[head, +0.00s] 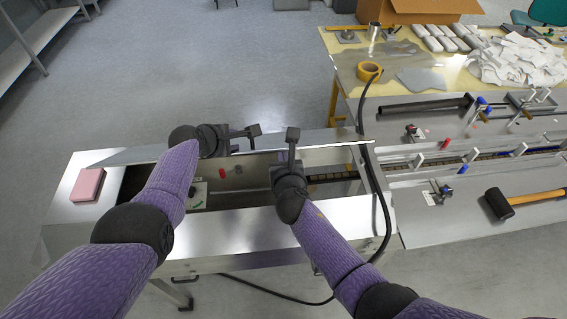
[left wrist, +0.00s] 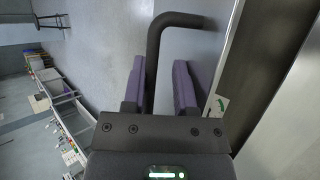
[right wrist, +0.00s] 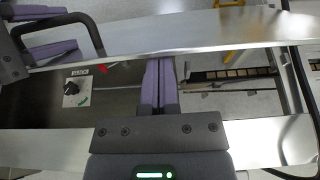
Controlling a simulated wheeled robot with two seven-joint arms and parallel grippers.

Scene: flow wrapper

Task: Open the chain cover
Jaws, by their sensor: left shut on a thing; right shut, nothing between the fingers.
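The chain cover (head: 335,154) is a long bare metal panel along the far side of the machine box. It stands tilted up, and the opening in front of it is uncovered. Its bright face also shows across the right wrist view (right wrist: 200,32). My left gripper (left wrist: 160,88) is shut on the cover's black bent handle (left wrist: 176,20); the right wrist view shows its purple fingers at that handle (right wrist: 93,33). My right gripper (right wrist: 160,62) is shut and empty, with its fingers over the opening near the cover's lower edge. My arms hide part of the opening in the head view.
Inside the box are a black knob on a white plate (right wrist: 73,88) and a chain strip (right wrist: 228,73). A pink block (head: 88,185) lies on the box's left end. A black cable (head: 381,200) runs past the right end. A mallet (head: 500,203) lies further right.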

